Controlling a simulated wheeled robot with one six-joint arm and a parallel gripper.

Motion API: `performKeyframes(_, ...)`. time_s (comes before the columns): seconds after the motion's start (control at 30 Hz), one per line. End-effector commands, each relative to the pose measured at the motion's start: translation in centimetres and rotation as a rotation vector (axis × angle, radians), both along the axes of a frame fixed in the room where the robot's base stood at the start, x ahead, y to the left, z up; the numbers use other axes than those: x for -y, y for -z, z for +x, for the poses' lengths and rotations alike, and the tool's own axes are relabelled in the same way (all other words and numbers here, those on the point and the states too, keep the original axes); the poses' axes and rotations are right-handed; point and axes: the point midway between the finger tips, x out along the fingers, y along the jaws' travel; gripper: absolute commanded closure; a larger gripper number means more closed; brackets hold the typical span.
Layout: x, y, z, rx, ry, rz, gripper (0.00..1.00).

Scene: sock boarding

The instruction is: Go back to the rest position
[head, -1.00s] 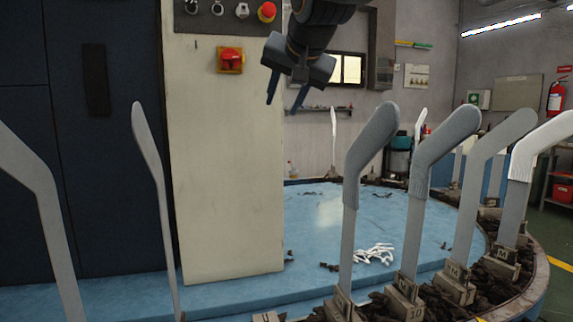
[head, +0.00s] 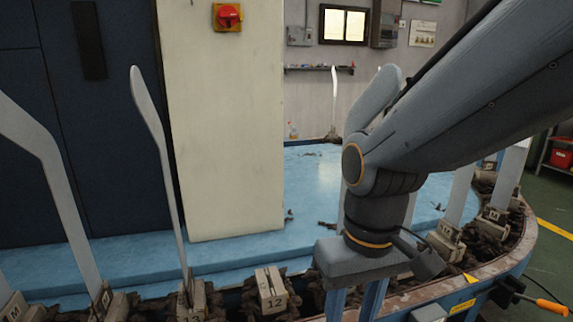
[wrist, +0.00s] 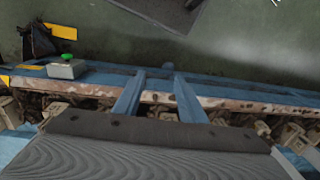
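My gripper (head: 355,305) points down at the front of the round blue platform, and its fingertips run out of the head view. In the wrist view my gripper (wrist: 154,72) shows two blue fingers apart with nothing between them, over the platform's worn rim (wrist: 250,103). Upright pale sock boards stand around the platform, such as a bare one (head: 155,130) at left. My arm partly hides another board (head: 375,95), and I cannot tell whether it bears a sock. The white pile on the platform is hidden.
A holder marked 12 (head: 271,290) stands empty left of my gripper. A cream cabinet panel (head: 220,130) rises behind. A grey box with a green button (wrist: 67,70) is beside the rim. Floor beyond the rim (wrist: 220,45) is mostly clear.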

Motion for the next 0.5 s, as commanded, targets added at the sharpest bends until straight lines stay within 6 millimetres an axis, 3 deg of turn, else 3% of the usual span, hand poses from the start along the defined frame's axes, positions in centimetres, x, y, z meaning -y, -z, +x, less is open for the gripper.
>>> performKeyframes(0.03, 0.4, -1.2, -0.1, -0.003, 0.015, -0.004, 0.63)
performKeyframes(0.5, 5.2, -7.5, 0.2, -0.004, 0.170, -0.030, 0.63)
